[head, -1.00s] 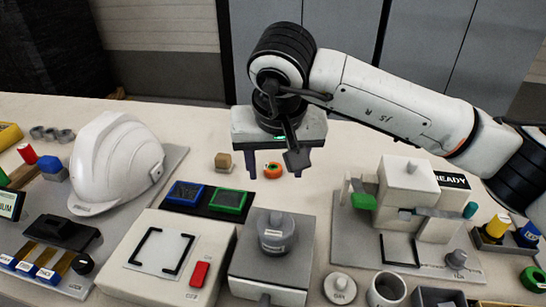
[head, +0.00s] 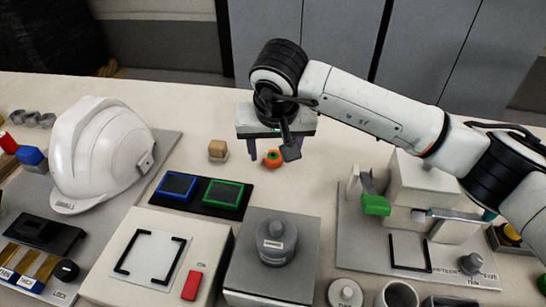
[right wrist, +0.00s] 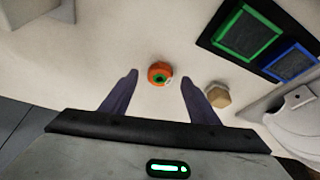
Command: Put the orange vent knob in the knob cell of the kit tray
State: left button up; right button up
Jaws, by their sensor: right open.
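The orange vent knob (head: 272,159) lies on the table behind the dark two-pad plate. It has a green centre, and it also shows in the right wrist view (right wrist: 160,73). My right gripper (head: 271,152) is open and empty, with its fingers pointing down close to the knob. In the right wrist view the knob appears between the two fingertips (right wrist: 160,78), with a gap on both sides. I cannot tell how far the tips are above the table. I cannot make out for certain a kit tray or its knob cell. My left gripper is not in view.
A small tan block (head: 218,149) stands left of the knob. In front is the dark plate (head: 195,207) with blue-framed and green-framed pads. A white helmet shell (head: 98,158) is at left, a grey fixture (head: 425,185) at right. The table around the knob is mostly clear.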

jog(key=shift+x, duration=1.15)
jog(key=c, duration=1.2)
jog(key=shift+r, duration=0.15)
